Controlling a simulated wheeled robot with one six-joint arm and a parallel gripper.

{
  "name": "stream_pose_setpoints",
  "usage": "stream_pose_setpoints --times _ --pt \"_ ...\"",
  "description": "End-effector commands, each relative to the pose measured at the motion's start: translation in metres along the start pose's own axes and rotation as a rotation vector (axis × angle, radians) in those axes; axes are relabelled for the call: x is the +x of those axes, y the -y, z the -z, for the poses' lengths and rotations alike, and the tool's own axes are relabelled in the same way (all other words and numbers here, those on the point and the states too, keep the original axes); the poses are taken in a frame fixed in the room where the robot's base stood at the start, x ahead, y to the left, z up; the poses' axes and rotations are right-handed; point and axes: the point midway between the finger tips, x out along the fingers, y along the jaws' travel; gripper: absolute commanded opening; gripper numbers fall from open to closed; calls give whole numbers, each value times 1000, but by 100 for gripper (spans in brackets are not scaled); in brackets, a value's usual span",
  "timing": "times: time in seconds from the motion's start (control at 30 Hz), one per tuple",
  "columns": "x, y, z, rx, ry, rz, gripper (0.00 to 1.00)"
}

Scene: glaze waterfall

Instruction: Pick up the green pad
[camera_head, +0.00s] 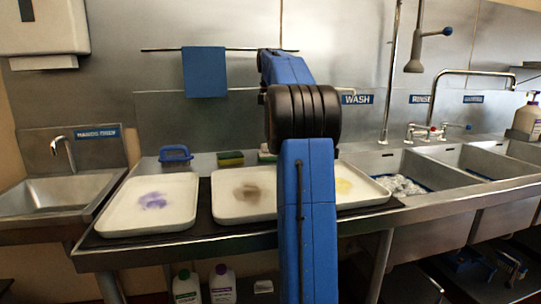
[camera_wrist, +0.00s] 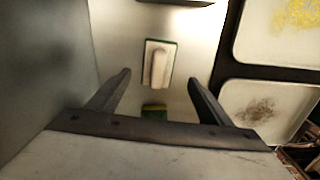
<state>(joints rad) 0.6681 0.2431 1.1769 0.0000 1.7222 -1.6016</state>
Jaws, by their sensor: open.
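A green-edged pad with a pale raised handle (camera_wrist: 158,64) lies on the steel counter in the wrist view, just beyond the fingertips and roughly centred between them. In the head view a piece of it (camera_head: 266,156) shows beside my arm, which hides the rest. A green and yellow sponge (camera_wrist: 154,110) lies nearer my gripper's base; it also shows in the head view (camera_head: 230,158). My gripper (camera_wrist: 157,77) is open, its fingers apart with nothing held. My arm hides the gripper in the head view.
White trays with purple (camera_head: 150,204), brown (camera_head: 245,193) and yellow (camera_head: 355,188) stains stand in front on a dark mat. A blue-handled brush (camera_head: 175,154) lies left of the sponge. A steel wall rises behind; sinks (camera_head: 405,165) are at right.

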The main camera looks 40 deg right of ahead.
Motion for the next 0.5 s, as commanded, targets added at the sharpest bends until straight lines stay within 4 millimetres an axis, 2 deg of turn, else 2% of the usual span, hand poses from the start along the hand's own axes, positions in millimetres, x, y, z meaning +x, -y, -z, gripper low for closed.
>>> stream_pose_setpoints --times 0.1,0.37,0.5 --pt "14 0 0 0 0 0 73" --pt "29 -1 -1 0 0 0 73" --pt "48 -4 -3 0 0 1 73"
